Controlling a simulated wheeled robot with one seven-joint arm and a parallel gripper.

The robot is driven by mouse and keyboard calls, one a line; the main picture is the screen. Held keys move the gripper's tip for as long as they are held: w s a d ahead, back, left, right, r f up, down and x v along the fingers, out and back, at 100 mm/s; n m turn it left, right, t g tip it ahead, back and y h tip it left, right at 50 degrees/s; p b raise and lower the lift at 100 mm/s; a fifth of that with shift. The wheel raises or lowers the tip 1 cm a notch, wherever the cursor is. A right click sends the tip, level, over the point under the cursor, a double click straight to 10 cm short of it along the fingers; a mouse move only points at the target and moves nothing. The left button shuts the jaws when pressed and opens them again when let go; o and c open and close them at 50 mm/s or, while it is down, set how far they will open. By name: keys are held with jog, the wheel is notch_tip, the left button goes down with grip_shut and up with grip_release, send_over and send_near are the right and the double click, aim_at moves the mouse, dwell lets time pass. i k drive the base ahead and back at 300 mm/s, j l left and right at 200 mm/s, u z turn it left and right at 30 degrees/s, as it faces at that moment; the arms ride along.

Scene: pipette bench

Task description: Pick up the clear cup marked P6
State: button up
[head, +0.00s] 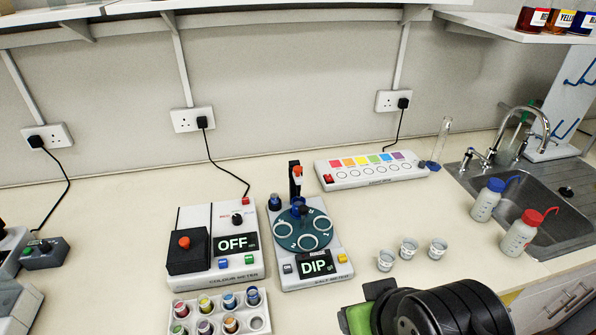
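Three small clear cups stand upright on the bench, right of the dip meter: a left cup (385,261), a middle cup (408,249) and a right cup (438,249). Each bears markings too small to read, so I cannot tell which is P6. Black rounded parts of my arm fill the bottom edge, just below the cups and apart from them in the picture.
A dip meter (311,271) and colour meter (216,274) stand left. A rack of coloured vials (187,303) is in front. A light strip (372,181) lies behind; blue-capped (486,202) and red-capped (519,236) bottles stand by the sink (556,205). Bench behind the cups is clear.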

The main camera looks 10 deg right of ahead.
aim_at(409, 247)
jog(key=l+u, duration=0.2)
jog(key=u, duration=0.15)
jog(key=k+l+u, duration=0.1)
jog(key=u, duration=0.25)
jog(key=k+l+u, duration=0.1)
jog(key=u, duration=0.2)
jog(key=l, duration=0.1)
